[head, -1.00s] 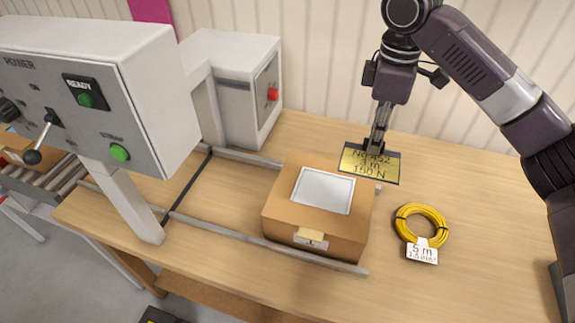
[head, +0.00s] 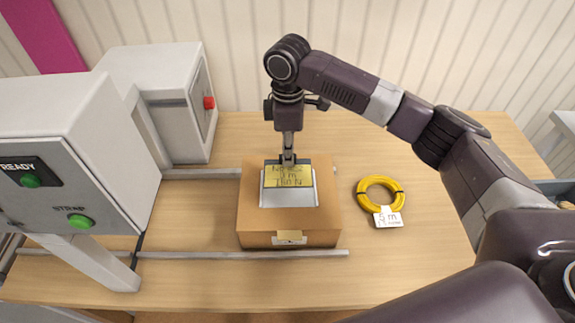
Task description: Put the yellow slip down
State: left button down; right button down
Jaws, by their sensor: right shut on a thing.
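My right gripper (head: 288,157) is shut on the yellow slip (head: 288,182), gripping its far edge. The slip has dark handwriting; the last line seems to read 150 N, the rest is hard to make out. It is over the white-grey panel (head: 308,202) on top of a brown cardboard box (head: 250,215). I cannot tell whether the slip touches the panel or hangs just above it. My left gripper is out of view.
A yellow cable coil (head: 365,195) with a white 5 m tag (head: 388,218) lies right of the box. Metal rails (head: 200,255) run beside the box. A grey control cabinet (head: 90,160) with green buttons and a white machine (head: 165,75) stand left. The table (head: 440,250) is clear at right.

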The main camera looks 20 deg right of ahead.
aim_at(288, 171)
notch_tip(288, 171, down, 2)
notch_tip(288, 171, down, 4)
jog(key=shift+f+p, duration=0.1)
jog(key=shift+p, duration=0.65)
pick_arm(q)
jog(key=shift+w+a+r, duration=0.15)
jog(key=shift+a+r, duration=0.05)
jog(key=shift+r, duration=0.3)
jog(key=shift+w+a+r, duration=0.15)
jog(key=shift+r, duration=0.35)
pick_arm(e)
jog(key=shift+f, duration=0.2)
jog(key=shift+f, duration=0.1)
jog(key=c, duration=1.9)
grip_release()
jog(key=shift+c, duration=0.2)
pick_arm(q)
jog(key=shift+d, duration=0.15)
